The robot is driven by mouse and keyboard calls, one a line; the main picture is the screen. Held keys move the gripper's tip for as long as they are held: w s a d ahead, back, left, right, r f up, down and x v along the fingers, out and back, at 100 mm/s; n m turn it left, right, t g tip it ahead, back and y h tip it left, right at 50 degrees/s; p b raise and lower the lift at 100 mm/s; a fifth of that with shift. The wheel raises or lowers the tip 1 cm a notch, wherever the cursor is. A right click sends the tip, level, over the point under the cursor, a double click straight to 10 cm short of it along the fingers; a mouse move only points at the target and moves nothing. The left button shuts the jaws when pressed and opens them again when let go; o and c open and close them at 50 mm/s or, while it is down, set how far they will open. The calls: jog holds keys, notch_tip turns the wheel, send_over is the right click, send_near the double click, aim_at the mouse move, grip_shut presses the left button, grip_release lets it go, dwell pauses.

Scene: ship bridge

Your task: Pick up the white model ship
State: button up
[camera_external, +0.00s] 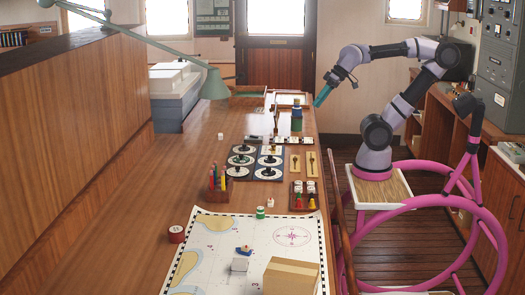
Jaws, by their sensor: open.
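I cannot make out the white model ship for certain. A small white piece with some red (270,203) stands on the wooden table just beyond the chart; it is too small to identify. A small blue, white and red piece (243,249) sits on the chart, perhaps a boat. My gripper (320,99) has teal fingers and is open. Nothing shows between the fingers.
A nautical chart (215,257) covers the near end of the table (125,235). On it are a cardboard box (291,276) and a grey block (239,265). The left side is mostly clear.

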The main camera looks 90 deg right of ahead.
jog(key=m+g+y, duration=0.7)
jog(key=m+y, duration=0.3)
jog(key=m, duration=0.4)
send_near(271, 199)
jog(key=shift+s+d, duration=0.15)
jog(key=shift+d, duration=0.45)
jog(key=shift+s+d, duration=0.2)
jog(key=shift+d, duration=0.35)
jog(key=shift+w+a+f, duration=0.1)
jog(key=shift+a+f, duration=0.05)
jog(key=shift+f, duration=0.15)
jog(key=x, duration=0.5)
jog(key=shift+w+x, duration=0.15)
jog(key=shift+x, duration=1.2)
jog(key=shift+w+x, duration=0.2)
jog(key=shift+x, duration=1.2)
grip_shut()
